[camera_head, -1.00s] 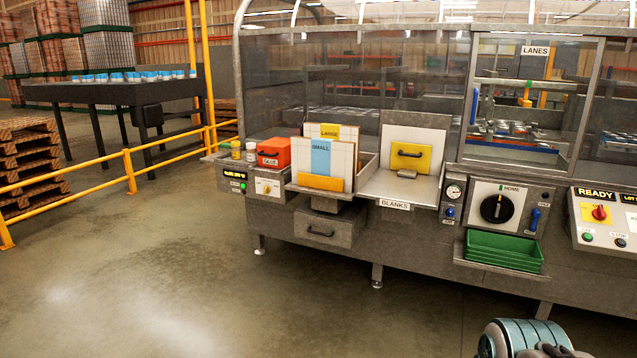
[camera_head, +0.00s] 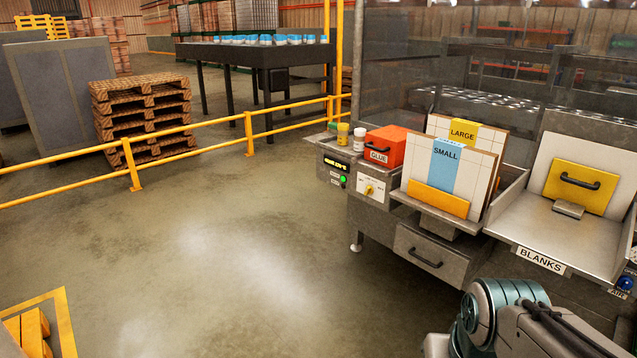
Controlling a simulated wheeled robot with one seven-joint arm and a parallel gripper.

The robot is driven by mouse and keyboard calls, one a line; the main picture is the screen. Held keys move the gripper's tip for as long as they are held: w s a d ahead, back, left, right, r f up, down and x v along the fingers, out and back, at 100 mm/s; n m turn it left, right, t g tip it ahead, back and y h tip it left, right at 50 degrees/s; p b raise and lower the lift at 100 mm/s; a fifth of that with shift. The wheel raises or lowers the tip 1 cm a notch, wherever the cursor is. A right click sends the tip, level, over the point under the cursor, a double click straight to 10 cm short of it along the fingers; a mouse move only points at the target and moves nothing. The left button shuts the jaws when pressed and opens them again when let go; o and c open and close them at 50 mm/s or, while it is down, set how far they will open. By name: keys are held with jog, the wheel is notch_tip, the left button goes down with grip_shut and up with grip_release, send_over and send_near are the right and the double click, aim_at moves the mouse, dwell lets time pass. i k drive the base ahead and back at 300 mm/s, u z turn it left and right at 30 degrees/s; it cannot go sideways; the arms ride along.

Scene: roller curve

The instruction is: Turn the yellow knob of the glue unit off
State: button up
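The glue unit is at the left end of the machine, with an orange-red box labelled GLUE (camera_head: 384,147) on top. Below the box is a pale panel with the yellow knob (camera_head: 368,190); its pointer setting is too small to read surely. Left of it is a dark control box (camera_head: 336,174) with a lit yellow display and a green light. My arm shows at the lower right, in front of the machine, well apart from the knob. My gripper's fingertips are not in view.
LARGE and SMALL carton blanks (camera_head: 446,158) stand in a holder right of the glue unit, above a drawer (camera_head: 430,250). The BLANKS tray (camera_head: 530,228) is further right. A yellow rail (camera_head: 200,139) runs behind at left. The floor (camera_head: 220,250) before the glue unit is clear.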

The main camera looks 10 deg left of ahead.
aim_at(369, 190)
jog(key=u, duration=0.25)
jog(key=i, duration=1.25)
jog(key=u, duration=0.45)
jog(key=i, duration=1.1)
jog(key=u, duration=0.2)
